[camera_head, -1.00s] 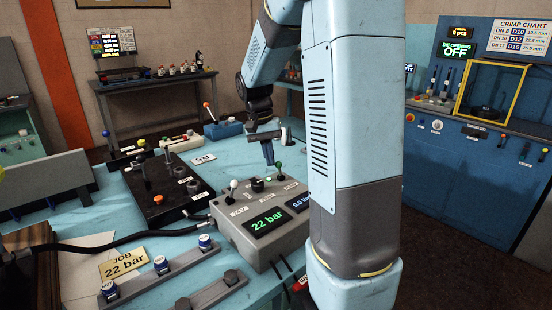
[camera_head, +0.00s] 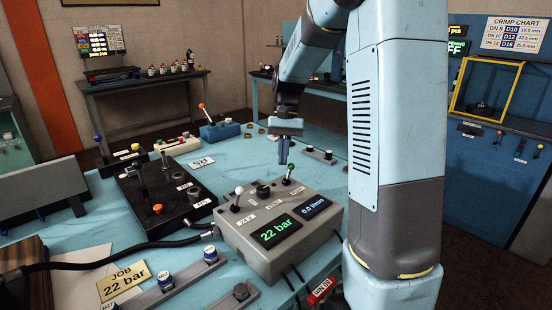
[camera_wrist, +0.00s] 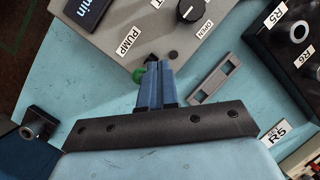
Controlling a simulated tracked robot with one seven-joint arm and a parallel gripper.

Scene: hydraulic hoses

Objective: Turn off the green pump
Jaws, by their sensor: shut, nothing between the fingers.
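The grey pump box (camera_head: 262,252) stands on the blue bench, with a display reading 22 bar and a smaller one reading 0.0. Its green-knobbed lever (camera_head: 290,168) rises near the back right of the top; in the wrist view the green knob (camera_wrist: 138,76) shows beside the PUMP label. My gripper (camera_head: 284,162) is shut and empty, pointing down just behind the green knob. In the wrist view its blue fingertips (camera_wrist: 155,66) lie right beside the knob and partly cover the lever; I cannot tell whether they touch.
A white-knobbed lever (camera_head: 239,191) and a black rotary knob (camera_head: 263,190) share the box top. A black valve block (camera_head: 165,196) with levers stands to the left. A rail with blue-capped fittings (camera_head: 165,281) lies in front.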

